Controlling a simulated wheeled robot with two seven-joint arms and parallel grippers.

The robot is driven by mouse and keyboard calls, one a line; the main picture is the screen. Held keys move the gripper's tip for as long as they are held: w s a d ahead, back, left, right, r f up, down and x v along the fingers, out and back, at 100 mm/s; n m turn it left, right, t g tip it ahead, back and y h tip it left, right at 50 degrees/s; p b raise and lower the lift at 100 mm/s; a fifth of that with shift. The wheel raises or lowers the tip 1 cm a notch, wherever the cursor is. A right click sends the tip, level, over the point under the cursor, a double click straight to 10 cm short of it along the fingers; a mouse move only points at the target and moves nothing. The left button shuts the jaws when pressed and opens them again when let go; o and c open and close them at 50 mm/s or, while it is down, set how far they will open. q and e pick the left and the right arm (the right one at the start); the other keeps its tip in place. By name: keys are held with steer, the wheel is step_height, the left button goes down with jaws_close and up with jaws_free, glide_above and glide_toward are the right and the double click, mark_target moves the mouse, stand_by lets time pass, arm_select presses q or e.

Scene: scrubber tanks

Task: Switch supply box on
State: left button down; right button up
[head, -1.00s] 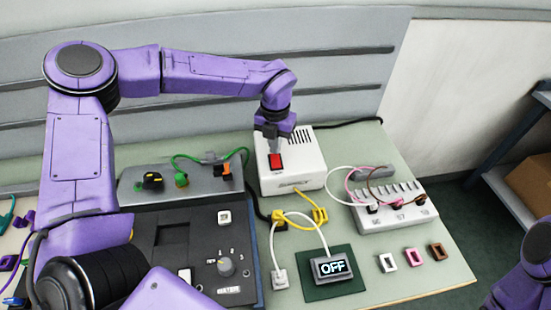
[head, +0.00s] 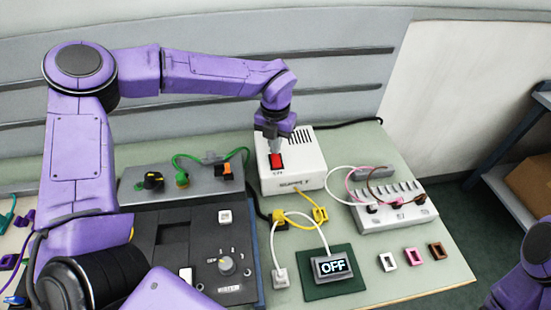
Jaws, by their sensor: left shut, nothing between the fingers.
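The supply box (head: 297,178) is a white box with vents at the back centre of the bench. A red rocker switch (head: 277,161) sits on its top left. My left gripper (head: 275,148) is shut and empty, pointing down just behind the switch. Its tips are at or very near the switch's back edge; I cannot tell if they touch. A small display (head: 331,266) on a green pad reads OFF. My right arm shows only in part at the lower right edge, and its gripper is out of view.
A dark control panel (head: 200,231) with a knob is at front left. A white terminal block (head: 400,211) with wires stands right of the box. A yellow connector (head: 281,219) and cables lie before the box. Several small coloured parts (head: 412,256) lie at front right.

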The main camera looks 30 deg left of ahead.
arm_select(q)
steer(key=shift+f+b, duration=0.65)
steer(key=shift+f, duration=0.3)
stand_by(0.5)
steer(key=shift+r, duration=0.1)
step_height(320, 180, up, 7)
steer(key=p, duration=0.6)
stand_by(0.4)
